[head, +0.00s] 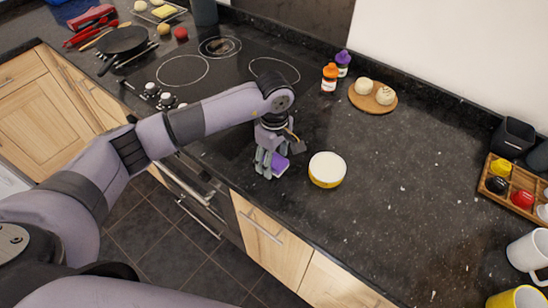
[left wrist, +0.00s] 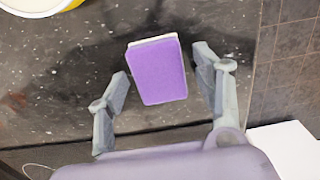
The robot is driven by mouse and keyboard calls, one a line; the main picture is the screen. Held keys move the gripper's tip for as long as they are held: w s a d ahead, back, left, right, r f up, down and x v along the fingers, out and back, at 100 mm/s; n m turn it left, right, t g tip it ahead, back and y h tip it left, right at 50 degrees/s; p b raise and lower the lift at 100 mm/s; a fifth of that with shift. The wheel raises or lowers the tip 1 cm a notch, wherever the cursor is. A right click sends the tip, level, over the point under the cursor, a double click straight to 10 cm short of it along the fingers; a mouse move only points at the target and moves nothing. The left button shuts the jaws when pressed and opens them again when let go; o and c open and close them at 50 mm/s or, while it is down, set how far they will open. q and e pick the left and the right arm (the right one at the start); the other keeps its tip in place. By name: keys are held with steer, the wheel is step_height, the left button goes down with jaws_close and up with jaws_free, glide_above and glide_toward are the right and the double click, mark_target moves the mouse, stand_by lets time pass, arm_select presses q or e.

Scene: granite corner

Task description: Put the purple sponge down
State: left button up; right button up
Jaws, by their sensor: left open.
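The purple sponge (head: 279,163) is on the dark granite counter near its front edge, just left of a yellow and white bowl. In the left wrist view the purple sponge (left wrist: 158,72) shows its purple face, with a pale layer along its far edge. My left gripper (head: 268,172) is right at the sponge. In the left wrist view the fingers of my left gripper (left wrist: 166,84) are open, one on each side of the sponge, with a gap on both sides. My right gripper is not in view.
The yellow and white bowl (head: 327,170) stands close to the right of the sponge. The stove top (head: 215,65) lies behind and left. A wooden board (head: 373,97) with pale round items and two small bottles stand at the back. The counter right of the bowl is clear.

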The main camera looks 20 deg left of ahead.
mark_target(274, 160)
arm_select(q)
step_height(274, 160, up, 12)
steer(key=b, duration=0.2)
steer(key=shift+f+b, duration=0.2)
steer(key=shift+b, duration=0.1)
